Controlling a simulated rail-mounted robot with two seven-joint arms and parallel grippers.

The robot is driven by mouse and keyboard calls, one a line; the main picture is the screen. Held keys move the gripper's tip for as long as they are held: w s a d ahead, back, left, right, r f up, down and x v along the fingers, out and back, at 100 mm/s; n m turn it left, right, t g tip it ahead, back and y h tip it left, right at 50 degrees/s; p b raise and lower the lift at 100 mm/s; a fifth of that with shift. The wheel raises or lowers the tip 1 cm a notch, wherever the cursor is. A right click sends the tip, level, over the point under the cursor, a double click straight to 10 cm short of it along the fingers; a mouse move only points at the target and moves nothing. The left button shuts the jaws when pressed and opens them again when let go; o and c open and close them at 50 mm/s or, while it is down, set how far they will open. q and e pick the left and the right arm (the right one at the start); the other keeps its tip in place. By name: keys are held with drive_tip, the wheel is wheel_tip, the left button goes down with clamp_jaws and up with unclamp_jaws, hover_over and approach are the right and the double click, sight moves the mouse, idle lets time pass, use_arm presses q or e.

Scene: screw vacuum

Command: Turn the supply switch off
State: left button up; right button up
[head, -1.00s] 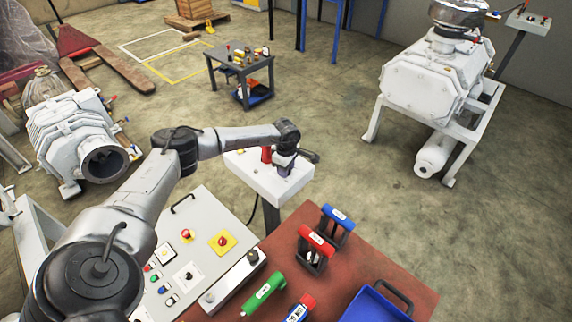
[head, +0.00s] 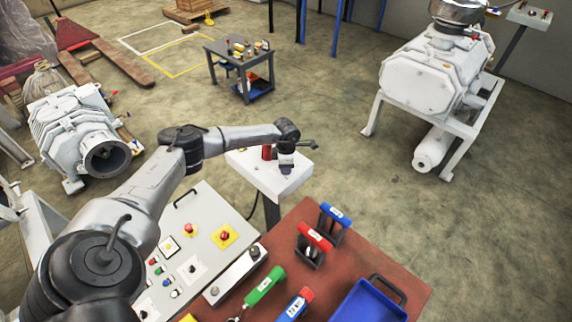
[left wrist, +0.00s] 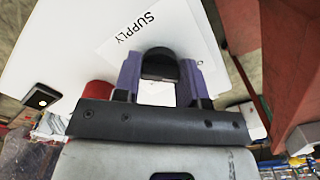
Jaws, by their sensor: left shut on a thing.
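The supply switch (left wrist: 160,64) is a black rounded knob on a white panel, beside a label reading SUPPLY (left wrist: 135,28) in the left wrist view. My left gripper (left wrist: 160,75) has its two purple fingers on either side of the knob and is shut on it. In the head view, my left gripper (head: 287,168) points down onto the top of the white pedestal box (head: 262,180), and the knob is hidden there. A red part (head: 267,152) stands on the box beside the gripper. It also shows in the left wrist view (left wrist: 97,90). My right gripper is not in view.
A control panel (head: 180,230) with several buttons lies left of the pedestal box. A red-brown table (head: 345,252) with coloured-handled tools and a blue tray (head: 368,302) is in front. A large pump (head: 430,80) stands at the back right, with open floor between.

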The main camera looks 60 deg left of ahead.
use_arm(q)
drive_tip(key=shift+r, duration=0.15)
drive_tip(key=o, duration=0.9)
wheel_tip(320, 180, up, 14)
drive_tip(key=shift+f+p, duration=0.15)
drive_tip(key=shift+p, duration=0.65)
